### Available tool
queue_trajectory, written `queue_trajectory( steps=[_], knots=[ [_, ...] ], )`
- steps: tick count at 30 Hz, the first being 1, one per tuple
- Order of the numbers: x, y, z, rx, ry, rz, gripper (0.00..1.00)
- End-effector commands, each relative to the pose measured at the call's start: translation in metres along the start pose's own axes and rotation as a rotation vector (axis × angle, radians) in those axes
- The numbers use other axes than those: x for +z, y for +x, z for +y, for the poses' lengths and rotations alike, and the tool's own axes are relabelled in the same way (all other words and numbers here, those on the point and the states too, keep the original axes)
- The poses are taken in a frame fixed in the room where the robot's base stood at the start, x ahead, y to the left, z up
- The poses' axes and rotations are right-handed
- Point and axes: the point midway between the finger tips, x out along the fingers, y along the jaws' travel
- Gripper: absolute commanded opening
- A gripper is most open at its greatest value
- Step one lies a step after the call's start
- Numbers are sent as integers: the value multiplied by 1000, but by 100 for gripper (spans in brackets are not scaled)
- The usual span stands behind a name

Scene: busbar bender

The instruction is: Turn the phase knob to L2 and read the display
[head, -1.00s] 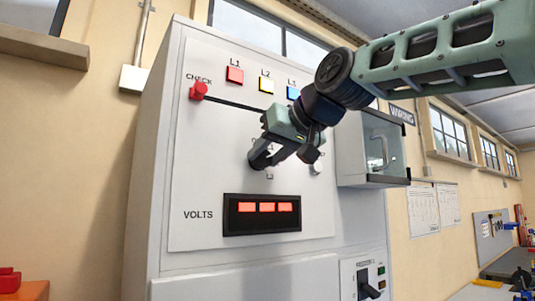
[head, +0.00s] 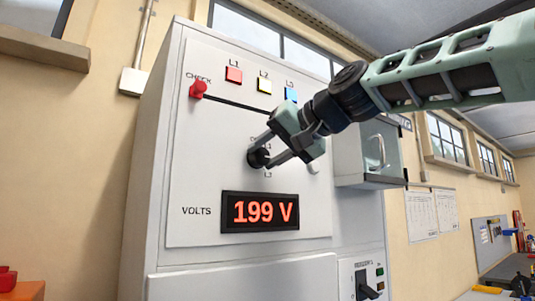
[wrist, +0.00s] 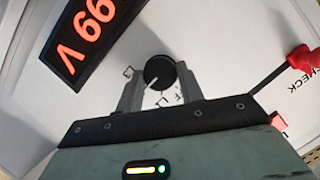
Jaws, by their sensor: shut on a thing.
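The round black phase knob (head: 257,157) is on the cabinet's white panel, above the display. It also shows in the wrist view (wrist: 158,72), with a pale pointer mark on its lower left side there. My gripper (head: 265,149) is shut on the knob, with one finger on each side; both fingers show in the wrist view (wrist: 159,82). Small labels around the knob are partly hidden by my fingers, and I cannot tell surely which one the pointer meets. The display (head: 260,212), beside the word VOLTS, reads 199 V in red.
Above the knob are a red L1 lamp (head: 234,75), a yellow L2 lamp (head: 264,86) and a blue L3 lamp (head: 291,94). A clear-fronted box (head: 368,155) juts out right of the panel, close to my arm.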

Motion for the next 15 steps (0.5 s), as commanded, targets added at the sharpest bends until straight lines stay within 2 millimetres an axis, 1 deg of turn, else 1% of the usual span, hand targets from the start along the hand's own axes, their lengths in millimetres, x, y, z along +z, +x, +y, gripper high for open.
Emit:
queue_trajectory(
  steps=[7, 8, 9, 10, 15],
  knots=[
    [0, 0, 0, 1, 0, -1, 15],
    [0, 0, 0, 1, 0, -1, 46],
    [0, 0, 0, 1, 0, -1, 57],
    [0, 0, 0, 1, 0, -1, 59],
    [0, 0, 0, 1, -1, -1, 59]
  ],
)
